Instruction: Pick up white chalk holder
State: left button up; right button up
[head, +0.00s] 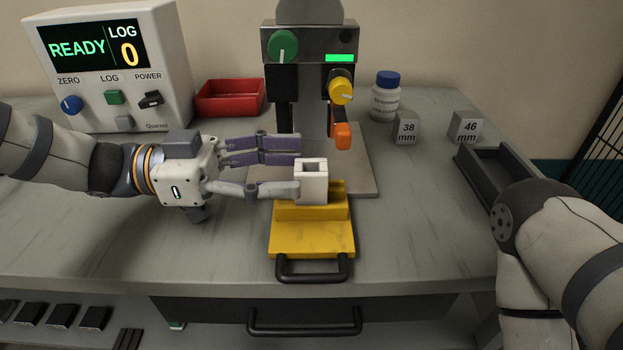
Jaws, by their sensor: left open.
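The white chalk holder (313,185) is a small upright block with a square opening in its top. It stands at the left part of the yellow fixture (312,238). My left gripper (298,168) comes in from the left and is open. Its near fingertip overlaps the left edge of the holder in the picture, and its far fingers reach out just behind the holder's top. I cannot tell whether any finger touches it. My right arm shows at the right edge, but its gripper is out of view.
A press (308,60) with green and yellow knobs stands behind the fixture. A READY display box (110,65) and red tray (229,97) are at the back left. A bottle (385,97), 38 mm block (406,127), 46 mm block (466,127) and dark tray (505,160) lie right.

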aim_at(313, 173)
pick_arm(q)
jog(key=shift+d, duration=1.25)
jog(key=c, duration=1.3)
jog(key=shift+o, duration=0.2)
jog(key=shift+w+r, duration=0.1)
jog(key=shift+r, duration=0.1)
